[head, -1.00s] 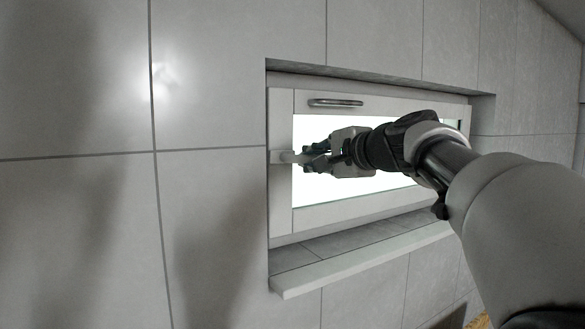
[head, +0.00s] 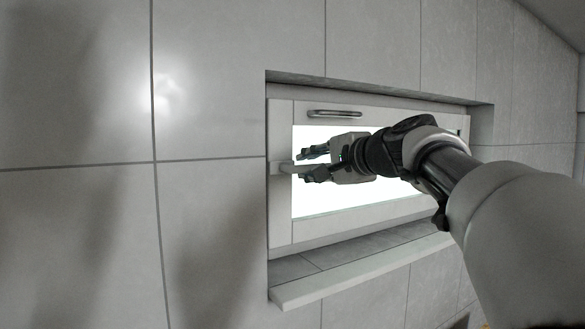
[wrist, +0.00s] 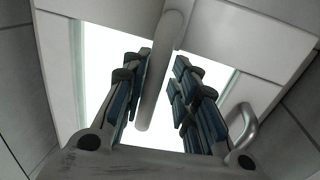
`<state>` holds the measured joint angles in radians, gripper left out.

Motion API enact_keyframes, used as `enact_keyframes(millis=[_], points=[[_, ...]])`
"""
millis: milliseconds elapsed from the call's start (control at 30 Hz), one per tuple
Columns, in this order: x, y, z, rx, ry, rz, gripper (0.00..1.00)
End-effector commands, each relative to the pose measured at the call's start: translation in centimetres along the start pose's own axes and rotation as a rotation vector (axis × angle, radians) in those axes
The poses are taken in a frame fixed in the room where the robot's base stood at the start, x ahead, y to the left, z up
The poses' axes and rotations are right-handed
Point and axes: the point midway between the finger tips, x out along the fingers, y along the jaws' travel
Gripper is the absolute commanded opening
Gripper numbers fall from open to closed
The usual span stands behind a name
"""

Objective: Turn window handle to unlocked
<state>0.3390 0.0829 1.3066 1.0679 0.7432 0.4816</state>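The window handle (head: 284,168) is a pale lever on the left side of the white window frame (head: 281,215). In the head view it points right, roughly level, toward my gripper (head: 306,163). In the wrist view the handle (wrist: 155,88) runs as a smooth grey bar between the two fingers of my gripper (wrist: 162,75). The fingers are apart, one on each side of the bar. The left finger is close to the bar; I cannot tell whether it touches. A clear gap shows on the right. The handle's far end is partly hidden by the fingers in the head view.
A metal pull bar (head: 334,114) is on the frame's upper rail; in the wrist view it (wrist: 243,128) shows beside the right finger. The window sits in a recess of the grey tiled wall (head: 210,120), with a sill (head: 350,274) jutting out below.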

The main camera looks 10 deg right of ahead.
Motion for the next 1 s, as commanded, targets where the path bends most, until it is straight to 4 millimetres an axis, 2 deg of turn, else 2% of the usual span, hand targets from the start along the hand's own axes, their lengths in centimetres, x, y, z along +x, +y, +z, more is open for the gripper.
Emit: enact_keyframes(millis=[100,467,567,800,1000], points=[[0.1,0.1,0.0,0.001,-0.001,0.003,0.34],[-0.4,0.3,-0.1,0.003,0.0,0.005,0.34],[-1.7,0.2,-0.1,0.003,0.0,0.005,0.34],[-6.9,0.2,-0.2,0.002,0.004,0.003,0.34],[-10.3,0.2,-0.2,0.003,0.003,0.004,0.34]])
